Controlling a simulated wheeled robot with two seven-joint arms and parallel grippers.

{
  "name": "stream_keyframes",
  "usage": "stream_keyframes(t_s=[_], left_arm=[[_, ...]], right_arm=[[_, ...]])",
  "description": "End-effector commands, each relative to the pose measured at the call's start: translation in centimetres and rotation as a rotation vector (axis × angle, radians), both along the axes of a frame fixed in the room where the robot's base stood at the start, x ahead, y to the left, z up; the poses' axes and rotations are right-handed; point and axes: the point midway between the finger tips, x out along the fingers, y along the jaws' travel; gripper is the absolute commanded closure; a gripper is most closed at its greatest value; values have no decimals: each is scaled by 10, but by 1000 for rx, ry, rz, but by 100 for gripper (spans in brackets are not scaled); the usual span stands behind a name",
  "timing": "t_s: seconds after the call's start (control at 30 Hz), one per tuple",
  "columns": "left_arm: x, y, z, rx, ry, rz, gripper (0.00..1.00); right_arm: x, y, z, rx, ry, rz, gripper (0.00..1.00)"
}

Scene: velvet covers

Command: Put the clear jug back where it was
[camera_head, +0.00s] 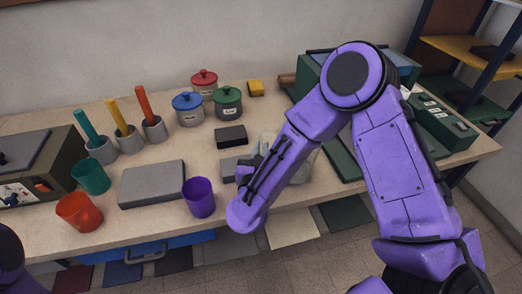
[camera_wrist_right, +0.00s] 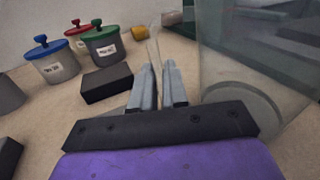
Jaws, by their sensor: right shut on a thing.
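The clear jug (camera_wrist_right: 245,80) fills the right of the right wrist view, see-through and upright as far as I can tell. In the head view the jug (camera_head: 305,166) is mostly hidden behind my right arm. My right gripper (camera_wrist_right: 157,88) is shut on the jug's thin clear handle, which rises between the two fingers. In the head view my right gripper (camera_head: 245,170) is low over the table's front half, largely hidden by its own wrist. I cannot tell whether the jug's base touches the table. My left gripper is out of view.
Left of the gripper are a purple cup (camera_head: 199,198) and a grey slab (camera_head: 152,184). A black block (camera_head: 231,136) and lidded pots, blue (camera_head: 188,110), green (camera_head: 227,103) and red (camera_head: 204,84), stand behind. A green tray (camera_head: 343,158) lies to the right.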

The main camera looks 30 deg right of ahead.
Motion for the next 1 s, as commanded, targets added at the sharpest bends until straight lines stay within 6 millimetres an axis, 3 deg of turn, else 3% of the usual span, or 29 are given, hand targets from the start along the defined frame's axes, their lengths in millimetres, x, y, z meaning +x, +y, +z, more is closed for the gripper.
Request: stream_keyframes(t_s=[0.1, 0.13, 0.2, 0.57, 0.8, 1.0], left_arm=[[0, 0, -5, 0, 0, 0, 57], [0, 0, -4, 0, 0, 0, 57], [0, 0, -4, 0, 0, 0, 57], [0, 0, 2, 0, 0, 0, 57], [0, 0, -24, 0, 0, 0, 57], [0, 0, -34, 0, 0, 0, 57]], right_arm=[[0, 0, -5, 0, 0, 0, 100], [0, 0, -4, 1, -1, 0, 80], [0, 0, -3, 0, 0, 0, 60], [-1, 1, 3, 1, 1, 1, 60], [-47, 36, -4, -1, -1, 7, 60], [-83, 62, -2, -1, 0, 4, 60]])
